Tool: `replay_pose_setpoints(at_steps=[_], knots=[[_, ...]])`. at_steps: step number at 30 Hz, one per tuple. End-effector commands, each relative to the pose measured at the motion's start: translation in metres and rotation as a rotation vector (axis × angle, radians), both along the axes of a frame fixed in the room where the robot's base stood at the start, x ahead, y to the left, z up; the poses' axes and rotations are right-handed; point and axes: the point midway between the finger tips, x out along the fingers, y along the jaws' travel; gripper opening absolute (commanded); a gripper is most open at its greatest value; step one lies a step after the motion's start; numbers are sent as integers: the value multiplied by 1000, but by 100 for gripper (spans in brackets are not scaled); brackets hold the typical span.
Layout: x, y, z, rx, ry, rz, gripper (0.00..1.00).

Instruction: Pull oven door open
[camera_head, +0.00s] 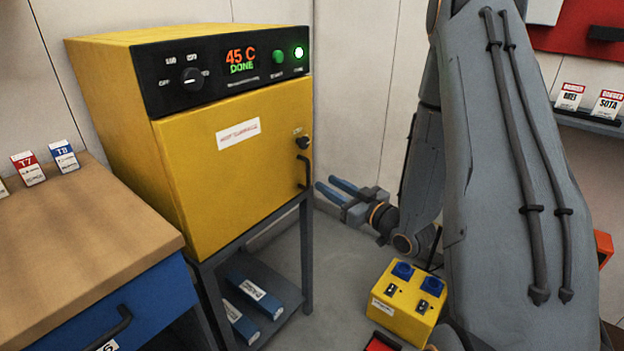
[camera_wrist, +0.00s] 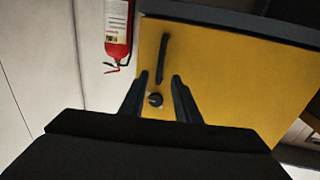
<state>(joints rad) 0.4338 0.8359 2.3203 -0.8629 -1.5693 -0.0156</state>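The yellow oven (camera_head: 120,130) stands on a dark metal frame at the left. Its door (camera_head: 235,170) looks shut, with a white label on it. A black vertical bar handle (camera_head: 304,172) is at the door's right edge, below a dark round knob (camera_head: 302,143). My gripper (camera_head: 333,189) is open and empty, to the right of the handle and apart from it. In the wrist view the handle (camera_wrist: 162,58) and the knob (camera_wrist: 155,100) show between and beyond my open fingers (camera_wrist: 160,82), against the yellow door (camera_wrist: 220,80). The oven display reads "45 C DONE" with a green light lit.
A wooden-topped blue workbench (camera_head: 80,240) stands at the left. Blue boxes (camera_head: 255,296) lie on the shelf under the oven. A yellow box with blue sockets (camera_head: 405,300) is on the floor. A red extinguisher (camera_wrist: 117,35) hangs beside the door in the wrist view.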

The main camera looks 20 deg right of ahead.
Motion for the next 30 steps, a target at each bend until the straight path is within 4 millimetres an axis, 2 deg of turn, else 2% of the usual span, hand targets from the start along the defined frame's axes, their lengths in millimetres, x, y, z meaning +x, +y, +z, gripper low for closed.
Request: replay_pose_setpoints(at_steps=[5, 12, 18, 29, 30], knots=[[11, 6, 2, 7, -12, 6, 29], [45, 22, 2, 6, -11, 6, 29], [65, 30, 1, 6, -10, 4, 29], [70, 32, 1, 6, -9, 2, 29], [70, 32, 1, 6, -9, 2, 24]])
